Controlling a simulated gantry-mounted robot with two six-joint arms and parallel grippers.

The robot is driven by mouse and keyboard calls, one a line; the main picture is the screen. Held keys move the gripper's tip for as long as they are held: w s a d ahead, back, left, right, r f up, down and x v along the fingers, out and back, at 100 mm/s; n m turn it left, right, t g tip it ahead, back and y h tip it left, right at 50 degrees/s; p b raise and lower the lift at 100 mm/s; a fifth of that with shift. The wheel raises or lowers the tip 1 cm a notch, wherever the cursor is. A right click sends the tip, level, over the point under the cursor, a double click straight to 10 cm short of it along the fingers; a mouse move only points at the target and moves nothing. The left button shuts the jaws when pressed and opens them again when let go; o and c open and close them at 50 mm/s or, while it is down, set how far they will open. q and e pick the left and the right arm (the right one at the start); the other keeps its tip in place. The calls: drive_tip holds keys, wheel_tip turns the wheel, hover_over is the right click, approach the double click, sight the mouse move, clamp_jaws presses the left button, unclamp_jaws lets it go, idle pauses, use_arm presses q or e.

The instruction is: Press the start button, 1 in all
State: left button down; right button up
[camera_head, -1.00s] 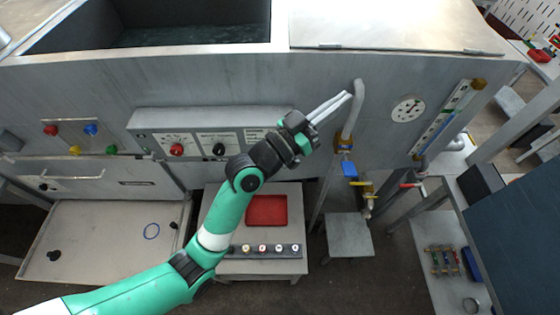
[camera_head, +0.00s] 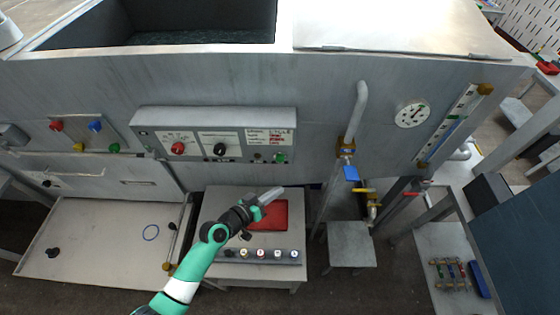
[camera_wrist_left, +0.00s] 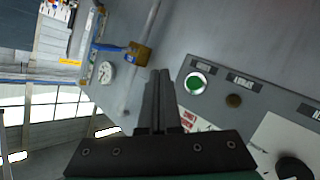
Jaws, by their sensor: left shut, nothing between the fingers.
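A green round button (camera_head: 280,157) sits at the lower right of the grey control panel (camera_head: 160,118). In the left wrist view the green button (camera_wrist_left: 195,82) shows with a pale ring, right of my fingers; its small label is too blurred to read. My left gripper (camera_head: 270,195) has its fingers together and empty. In the head view it appears below the panel, apart from the button, over the red tray (camera_head: 283,221). Its closed fingers (camera_wrist_left: 158,100) fill the middle of the wrist view. My right gripper is not in view.
The panel also has a red knob (camera_head: 178,148) and a black knob (camera_head: 219,149). Another green button (camera_head: 115,148) is on the left plate with red, blue and yellow ones. A pipe with a blue-handled valve (camera_head: 351,173) stands right of the panel. A strip of several small knobs (camera_head: 228,253) lies below.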

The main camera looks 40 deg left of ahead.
sight(280, 159)
use_arm(q)
drive_tip(key=shift+w+a, duration=0.1)
drive_tip(key=w+a+b, duration=0.4)
drive_tip(key=w+a, duration=0.1)
drive_tip(key=w, duration=0.1)
drive_tip(key=shift+w+a+b, duration=0.2)
drive_tip(key=shift+a+b, duration=0.2)
drive_tip(key=shift+r, duration=0.1)
idle(2.0)
drive_tip(key=shift+w+a+b, duration=0.3)
drive_tip(key=shift+b, duration=0.1)
